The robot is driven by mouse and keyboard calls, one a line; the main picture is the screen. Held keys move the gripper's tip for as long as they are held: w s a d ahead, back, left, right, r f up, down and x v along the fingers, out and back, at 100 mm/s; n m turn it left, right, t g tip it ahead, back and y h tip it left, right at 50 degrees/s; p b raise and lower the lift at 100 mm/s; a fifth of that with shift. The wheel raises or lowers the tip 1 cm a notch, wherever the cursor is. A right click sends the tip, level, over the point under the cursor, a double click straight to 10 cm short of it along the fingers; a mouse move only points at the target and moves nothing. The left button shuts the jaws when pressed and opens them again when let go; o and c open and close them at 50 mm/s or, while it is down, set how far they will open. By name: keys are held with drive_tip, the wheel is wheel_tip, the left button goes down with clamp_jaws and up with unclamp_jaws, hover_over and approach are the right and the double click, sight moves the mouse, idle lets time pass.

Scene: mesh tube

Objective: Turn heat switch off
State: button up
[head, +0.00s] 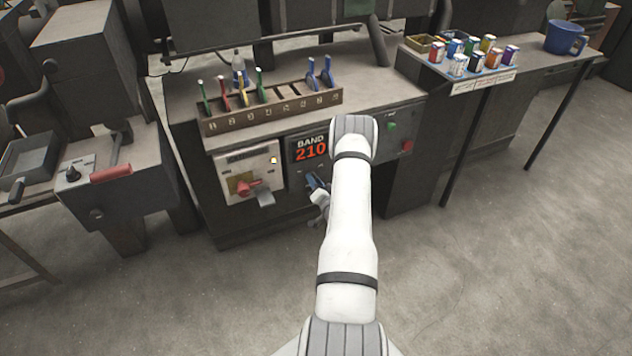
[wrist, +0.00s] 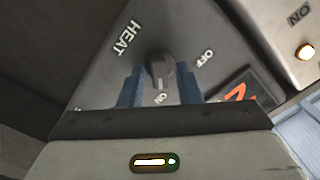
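The heat switch (wrist: 160,72) is a dark rotary knob on a grey panel, in the middle of the wrist view. HEAT is printed to its left, OFF to its right and ON just below it. The knob's narrow end appears to point toward ON. My gripper (wrist: 159,80) has its two blue fingers apart, one on each side of the knob, with gaps visible between them and it. I cannot tell how deep the fingertips reach. In the head view my gripper (head: 317,184) is at the machine front below the BAND display; my arm hides the switch there.
The BAND display (head: 311,149) reads 210. Left of it is a beige panel (head: 233,160) with a red lever (head: 248,187) and a lit yellow lamp (head: 273,160). Green (head: 392,127) and red (head: 406,146) buttons sit to the right. A slotted rack (head: 270,112) stands above.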

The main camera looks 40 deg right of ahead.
drive_tip(key=c, duration=0.3)
drive_tip(key=shift+s+d, duration=0.1)
drive_tip(key=shift+d, duration=0.15)
drive_tip(key=shift+c, duration=0.5)
drive_tip(key=shift+a+f+n+b, duration=0.1)
drive_tip(key=shift+a+n+b, duration=0.05)
drive_tip(key=shift+n+b, duration=3.25)
drive_tip(key=shift+a+n+b, duration=0.1)
drive_tip(key=shift+n+b, duration=2.5)
drive_tip(key=shift+b, duration=1.55)
drive_tip(key=shift+a+f+n+b, duration=0.1)
drive_tip(key=shift+a+n+b, duration=0.05)
drive_tip(key=shift+n+b, duration=3.25)
drive_tip(key=shift+r+m+b, duration=0.1)
drive_tip(key=shift+m+b, duration=0.2)
drive_tip(key=shift+b, duration=0.15)
drive_tip(key=o, duration=0.6)
